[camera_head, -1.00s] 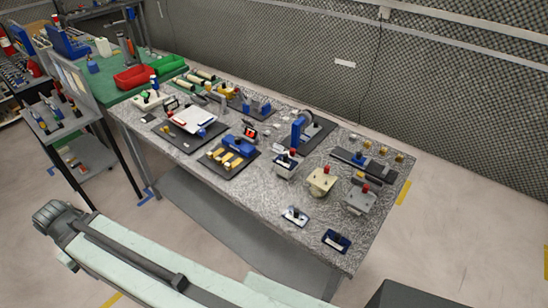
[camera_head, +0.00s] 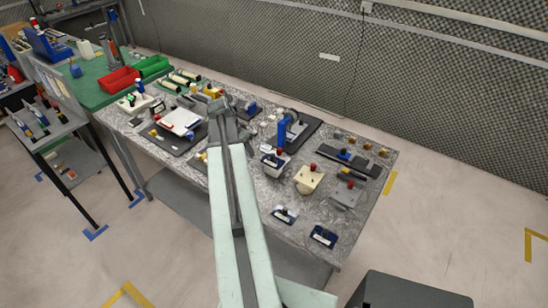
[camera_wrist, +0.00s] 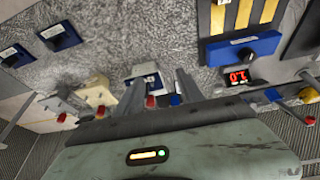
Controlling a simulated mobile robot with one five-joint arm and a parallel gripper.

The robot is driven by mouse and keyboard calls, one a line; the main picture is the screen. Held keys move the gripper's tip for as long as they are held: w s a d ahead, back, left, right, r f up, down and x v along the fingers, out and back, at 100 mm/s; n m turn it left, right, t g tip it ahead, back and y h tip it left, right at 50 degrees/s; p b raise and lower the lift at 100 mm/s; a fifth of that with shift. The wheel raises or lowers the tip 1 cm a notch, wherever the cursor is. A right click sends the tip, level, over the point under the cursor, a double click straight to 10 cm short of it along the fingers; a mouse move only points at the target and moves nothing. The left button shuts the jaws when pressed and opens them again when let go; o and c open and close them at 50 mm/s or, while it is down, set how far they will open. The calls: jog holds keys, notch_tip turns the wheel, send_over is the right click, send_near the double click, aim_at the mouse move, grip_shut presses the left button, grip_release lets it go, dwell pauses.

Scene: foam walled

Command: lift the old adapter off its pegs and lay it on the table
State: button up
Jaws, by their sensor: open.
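I cannot tell for sure which piece is the old adapter. Three knobbed blocks stand in a row on the table (camera_head: 255,195): a white-and-blue block (camera_head: 272,166), a cream block (camera_head: 309,180) and a grey block (camera_head: 346,195). My gripper (camera_wrist: 160,80) is open, with its two fingers apart. In the wrist view the white-and-blue block (camera_wrist: 142,72) appears between the fingers, with a red knob near it. No contact shows. The cream block (camera_wrist: 98,95) and grey block (camera_wrist: 55,104) are to the left. Pegs are not clear. In the head view my arm hides part of the table.
Two small blue-and-white pieces (camera_head: 285,214) (camera_head: 323,237) lie near the front edge. A blue clamp-like fixture (camera_head: 284,130) stands behind the blocks. A dark tray with yellow bars (camera_wrist: 244,18) and a red-digit display (camera_wrist: 236,77) are close in the wrist view. Bare table lies between the pieces.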

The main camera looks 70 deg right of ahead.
aim_at(272, 155)
jog(key=s+d+m, duration=0.1)
jog(key=s, duration=0.1)
jog(key=s+d+f+b, duration=0.1)
jog(key=s+d, duration=0.1)
jog(key=s, duration=0.1)
jog(key=s+d+m+b, duration=0.1)
jog(key=s+d, duration=0.1)
jog(key=shift+s+d+f+m+g, duration=0.2)
jog(key=shift+s+f+m+g, duration=0.05)
jog(key=shift+f+m+g, duration=0.05)
jog(key=b+x, duration=0.5)
jog(key=shift+d+f, duration=0.2)
jog(key=shift+d, duration=0.05)
jog(key=shift+r, duration=0.2)
grip_shut()
